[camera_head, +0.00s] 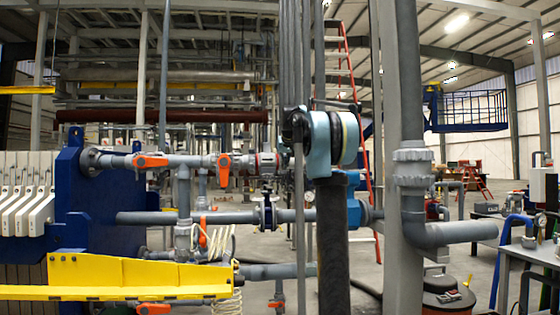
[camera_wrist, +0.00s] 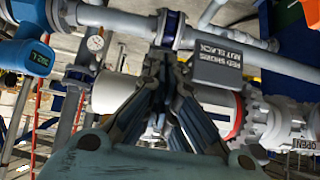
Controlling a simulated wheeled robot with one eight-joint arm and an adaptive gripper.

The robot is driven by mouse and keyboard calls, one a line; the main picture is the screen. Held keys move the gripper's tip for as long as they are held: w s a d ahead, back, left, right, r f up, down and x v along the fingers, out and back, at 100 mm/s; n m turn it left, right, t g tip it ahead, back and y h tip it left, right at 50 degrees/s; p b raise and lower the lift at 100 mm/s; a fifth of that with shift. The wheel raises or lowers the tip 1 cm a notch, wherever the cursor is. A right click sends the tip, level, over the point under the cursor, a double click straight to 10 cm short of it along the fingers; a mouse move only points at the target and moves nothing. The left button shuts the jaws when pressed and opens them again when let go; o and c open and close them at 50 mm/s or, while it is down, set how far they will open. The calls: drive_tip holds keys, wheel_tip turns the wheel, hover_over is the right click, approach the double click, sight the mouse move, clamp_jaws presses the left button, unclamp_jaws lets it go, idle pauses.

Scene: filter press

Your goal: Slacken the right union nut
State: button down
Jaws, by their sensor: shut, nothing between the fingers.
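In the wrist view a large grey toothed union nut (camera_wrist: 258,122) sits at the right end of a thick white pipe section (camera_wrist: 215,98), beside a red ring. My gripper (camera_wrist: 167,66) points away from the camera with its dark fingers converging, shut and empty. It lies left of this nut in the picture and covers the middle of the white section. I cannot tell whether the fingertips touch anything. In the head view a grey ribbed union nut (camera_head: 412,168) is on an upright pipe at right; I cannot tell if it is the same nut. My gripper is not clearly visible there.
In the wrist view a dark lettered plate (camera_wrist: 222,66) hangs close right of the fingers, below a grey pipe. A gauge (camera_wrist: 96,43) and a blue instrument (camera_wrist: 30,57) are at left. Orange-handled valves (camera_head: 150,161) and a yellow beam (camera_head: 130,280) stand left in the head view.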

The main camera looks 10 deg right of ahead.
sight(284, 172)
drive_tip(key=shift+w+a+f, duration=0.15)
drive_tip(key=shift+w+f, duration=0.15)
drive_tip(key=shift+w, duration=0.1)
drive_tip(key=shift+f, duration=0.4)
drive_tip(key=shift+x, duration=1.15)
drive_tip(key=shift+s, duration=0.1)
drive_tip(key=shift+d+f, duration=0.15)
drive_tip(key=shift+d, duration=0.2)
